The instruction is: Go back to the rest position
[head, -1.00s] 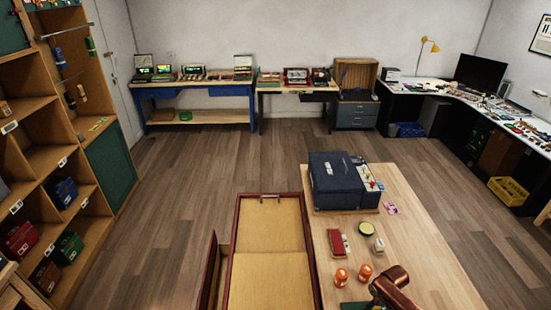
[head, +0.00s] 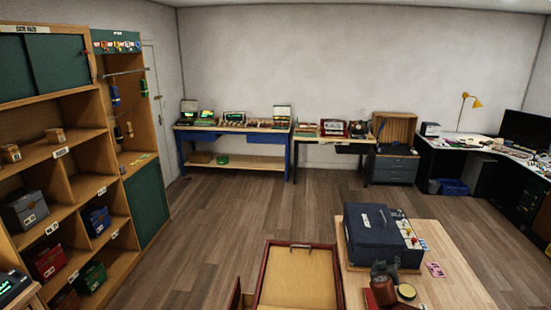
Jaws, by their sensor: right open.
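My right gripper (head: 385,268) shows at the bottom of the head view, low over the wooden table (head: 452,278). It is open, and nothing shows between its fingers. It is just in front of a dark blue case (head: 372,238) and beside a small round dark item with a yellowish top (head: 407,291). A red item (head: 369,300) is partly hidden behind my right arm. My left gripper is not in view.
An open red-edged tray with a tan inside (head: 300,275) stands left of the table. Tall shelves (head: 85,180) line the left wall. Workbenches (head: 235,129) stand along the back wall and a desk (head: 465,143) at the right. The wooden floor between is clear.

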